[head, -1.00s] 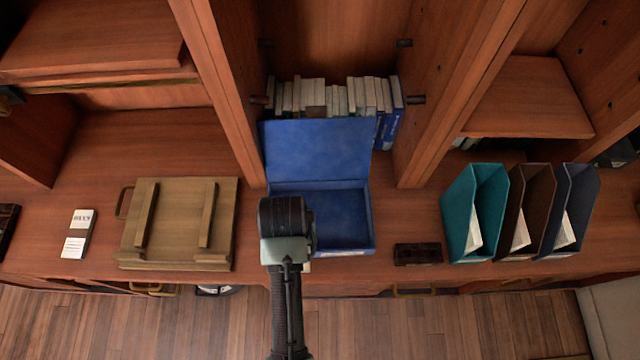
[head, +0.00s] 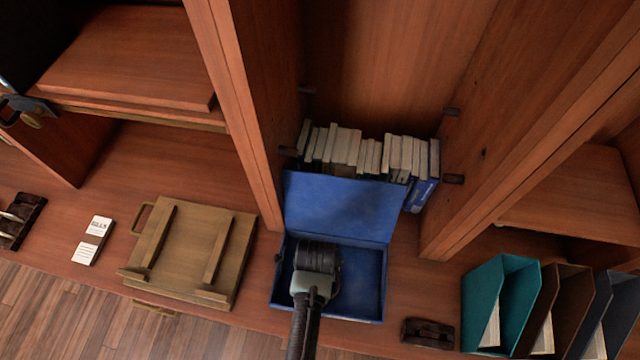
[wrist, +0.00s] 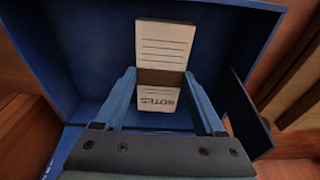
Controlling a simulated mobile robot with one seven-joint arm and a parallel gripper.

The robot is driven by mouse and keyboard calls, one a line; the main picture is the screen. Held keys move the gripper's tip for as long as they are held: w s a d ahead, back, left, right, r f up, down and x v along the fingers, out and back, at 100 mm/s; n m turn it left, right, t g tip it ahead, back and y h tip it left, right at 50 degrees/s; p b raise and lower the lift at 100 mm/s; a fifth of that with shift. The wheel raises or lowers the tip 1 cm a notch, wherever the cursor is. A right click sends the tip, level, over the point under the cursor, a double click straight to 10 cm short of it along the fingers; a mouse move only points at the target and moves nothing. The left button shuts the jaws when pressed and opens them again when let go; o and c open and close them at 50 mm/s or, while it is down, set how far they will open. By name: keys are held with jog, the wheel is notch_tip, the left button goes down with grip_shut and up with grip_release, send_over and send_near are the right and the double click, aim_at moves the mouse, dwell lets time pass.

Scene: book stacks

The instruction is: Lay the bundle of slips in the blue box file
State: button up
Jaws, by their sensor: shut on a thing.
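The blue box file (head: 372,285) stands open on the counter in the head view, its lid raised at the back. My gripper (wrist: 160,76) is shut on a bundle of slips (wrist: 163,46), white with ruled lines, a brown band and the word NOTES. In the wrist view the bundle is between the two blue fingers, with the box's blue inside around and behind it. In the head view my wrist is over the left part of the box and hides the fingers and the bundle. I cannot tell whether the bundle touches the box floor.
A wooden board with two battens (head: 185,250) lies left of the box. Further left is another banded bundle of slips (head: 93,240). Books (head: 365,155) stand behind the lid. A dark block (head: 428,333) and a teal magazine file (head: 500,300) are to the right.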

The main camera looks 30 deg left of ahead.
jog(key=shift+f, duration=0.8)
jog(key=shift+f, duration=0.15)
jog(key=o, duration=1.4)
jog(key=shift+c, duration=0.2)
notch_tip(320, 180, up, 12)
jog(key=s, duration=0.1)
jog(key=shift+s+d, duration=0.2)
jog(key=shift+s, duration=0.1)
